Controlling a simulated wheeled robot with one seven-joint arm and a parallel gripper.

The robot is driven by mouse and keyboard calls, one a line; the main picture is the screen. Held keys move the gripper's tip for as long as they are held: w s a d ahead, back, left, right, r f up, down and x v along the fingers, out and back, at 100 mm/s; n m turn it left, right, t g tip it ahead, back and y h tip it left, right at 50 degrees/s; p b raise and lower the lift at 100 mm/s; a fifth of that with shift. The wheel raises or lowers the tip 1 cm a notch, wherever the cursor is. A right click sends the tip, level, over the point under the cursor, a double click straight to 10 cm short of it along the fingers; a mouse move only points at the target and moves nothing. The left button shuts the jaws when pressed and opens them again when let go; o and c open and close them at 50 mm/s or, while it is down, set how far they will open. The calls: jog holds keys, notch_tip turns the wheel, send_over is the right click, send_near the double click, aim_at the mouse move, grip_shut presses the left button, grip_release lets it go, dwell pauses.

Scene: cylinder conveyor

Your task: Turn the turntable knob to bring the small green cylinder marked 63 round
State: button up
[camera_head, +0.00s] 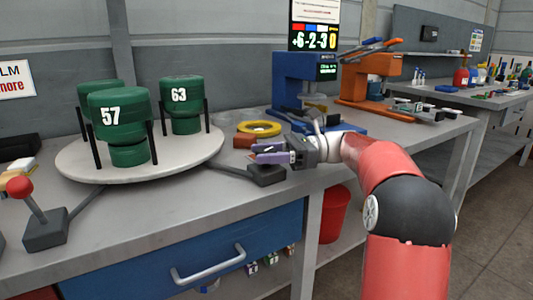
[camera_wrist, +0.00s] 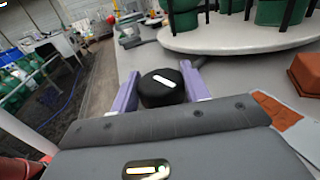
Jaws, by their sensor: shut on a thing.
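The round pale turntable (camera_head: 187,151) stands on the bench at left. The green cylinder marked 63 (camera_head: 180,97) stands at its back right between dark posts. A green cylinder marked 57 (camera_head: 117,105) stands at its front, and another green cylinder (camera_head: 97,87) is partly hidden behind it. The black knob (camera_wrist: 161,88), with a white bar on top, sits on a dark base (camera_head: 266,176) right of the turntable. My gripper (camera_head: 265,152) has its purple fingers around the knob, one on each side, and is shut on it; the fingers mostly hide the knob in the head view.
A lever with a red ball (camera_head: 19,186) stands at the front left. A yellow ring (camera_head: 259,129) and a brown-red block (camera_head: 243,142) lie close behind my gripper. Blue (camera_head: 291,79) and orange (camera_head: 361,77) machines stand at the back. The bench front by the drawer is clear.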

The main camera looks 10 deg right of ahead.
jog(key=shift+f+n+g+h, duration=0.1)
jog(key=shift+n+g+h, duration=0.15)
jog(key=shift+n+g, duration=1.15)
jog(key=shift+n+g+h, duration=0.25)
jog(key=shift+n+g, duration=0.55)
jog(key=shift+g, duration=1.2)
dwell(1.6)
jog(key=o, duration=1)
